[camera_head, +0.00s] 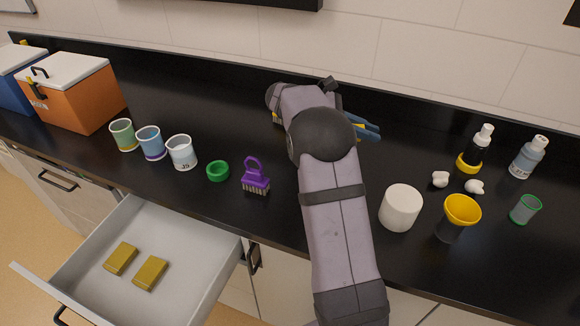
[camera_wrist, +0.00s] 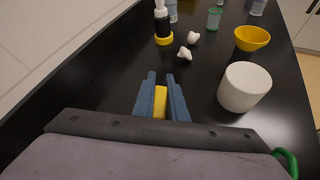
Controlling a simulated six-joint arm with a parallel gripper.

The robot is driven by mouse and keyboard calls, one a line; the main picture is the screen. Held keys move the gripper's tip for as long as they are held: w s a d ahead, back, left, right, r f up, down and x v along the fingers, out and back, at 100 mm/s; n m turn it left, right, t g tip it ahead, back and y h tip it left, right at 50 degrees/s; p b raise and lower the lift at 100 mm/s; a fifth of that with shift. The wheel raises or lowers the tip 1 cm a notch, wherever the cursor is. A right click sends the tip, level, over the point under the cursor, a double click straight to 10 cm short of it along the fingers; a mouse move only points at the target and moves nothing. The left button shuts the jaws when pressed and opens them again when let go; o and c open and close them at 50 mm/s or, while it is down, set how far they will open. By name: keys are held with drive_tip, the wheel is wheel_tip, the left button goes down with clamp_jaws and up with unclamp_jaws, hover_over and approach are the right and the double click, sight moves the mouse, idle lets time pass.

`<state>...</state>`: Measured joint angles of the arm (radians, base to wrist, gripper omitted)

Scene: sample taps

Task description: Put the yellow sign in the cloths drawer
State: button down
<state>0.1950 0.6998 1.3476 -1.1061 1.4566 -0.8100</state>
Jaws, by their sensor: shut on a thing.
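The yellow sign (camera_wrist: 159,103) is between the blue fingers of my gripper (camera_wrist: 161,80) in the wrist view. My gripper is shut on it, and only a small part of the sign shows. In the head view my gripper (camera_head: 370,129) is over the back of the black counter, mostly hidden behind my arm. The open drawer (camera_head: 205,240) is at the lower left, below the counter edge. Two mustard-yellow folded pieces, perhaps cloths (camera_head: 121,258), lie on its floor with bare room around them.
Three cups (camera_head: 151,142), a green ring (camera_head: 217,170) and a purple brush (camera_head: 256,178) stand along the counter left of my arm. A white cylinder (camera_head: 401,207), yellow funnel (camera_head: 461,209), bottles (camera_head: 528,157) and a green-rimmed cup (camera_head: 525,209) stand right. An orange cooler (camera_head: 85,98) is far left.

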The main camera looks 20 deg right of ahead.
wheel_tip(320, 180, up, 5)
drive_tip(key=w+a+f+n+t+b, duration=0.1)
drive_tip(key=w+a+n+t+b, duration=0.5)
drive_tip(key=a, duration=0.6)
drive_tip(key=n+t+y+b, duration=1)
drive_tip(key=n+y+b, duration=0.2)
drive_tip(key=n+b, duration=0.6)
hover_over(184, 282)
drive_tip(key=p, duration=0.1)
wheel_tip(184, 282, down, 23)
drive_tip(key=shift+n, duration=0.4)
drive_tip(key=shift+f+b, duration=1.6)
drive_tip(key=shift+f, duration=3.85)
drive_tip(key=shift+f, duration=0.1)
drive_tip(key=shift+f+b, duration=0.35)
drive_tip(key=shift+b, duration=0.15)
